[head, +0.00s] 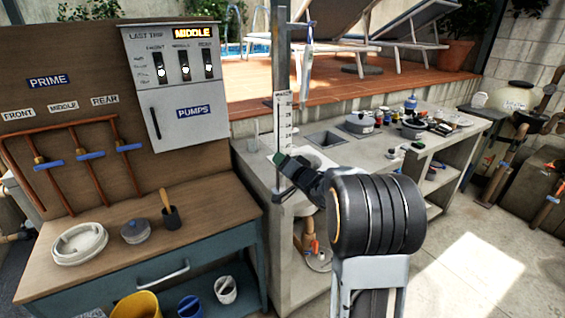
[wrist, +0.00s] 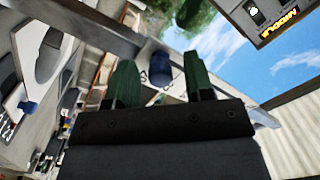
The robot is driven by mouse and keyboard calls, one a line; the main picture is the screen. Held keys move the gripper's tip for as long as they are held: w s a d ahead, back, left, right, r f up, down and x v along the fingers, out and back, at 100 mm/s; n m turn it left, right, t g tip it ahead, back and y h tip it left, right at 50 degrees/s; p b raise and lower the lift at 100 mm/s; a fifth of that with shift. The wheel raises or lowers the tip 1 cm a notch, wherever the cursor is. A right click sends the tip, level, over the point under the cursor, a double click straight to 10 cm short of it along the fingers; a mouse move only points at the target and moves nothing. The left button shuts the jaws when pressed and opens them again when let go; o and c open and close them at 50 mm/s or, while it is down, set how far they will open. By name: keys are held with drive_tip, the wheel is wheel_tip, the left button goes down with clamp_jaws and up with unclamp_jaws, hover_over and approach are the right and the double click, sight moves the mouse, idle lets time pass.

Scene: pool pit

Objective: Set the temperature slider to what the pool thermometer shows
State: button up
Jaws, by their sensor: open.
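A white upright strip with dark tick marks (head: 284,118) stands on the metal post, and it looks like the temperature scale. Its lower end is close to my gripper, and I cannot make out a slider knob. A slim white and blue item (head: 307,62) hangs beside the post above it. It may be the pool thermometer, but its reading is too small to tell. My gripper (head: 282,176) is by the post, just below the strip. In the wrist view its green fingers (wrist: 160,84) are apart. A blue cylinder (wrist: 161,68) shows between them, beyond the tips; I cannot tell whether it touches.
A grey pumps cabinet (head: 176,85) with three switches and a lit MIDDLE sign hangs at left. A wooden bench (head: 100,225) stands below it. A concrete counter (head: 345,150) with a sink and several small items lies behind my arm. Floor at right is clear.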

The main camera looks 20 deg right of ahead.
drive_tip(key=shift+w+a, duration=0.1)
drive_tip(key=shift+w, duration=0.25)
clamp_jaws()
idle(0.3)
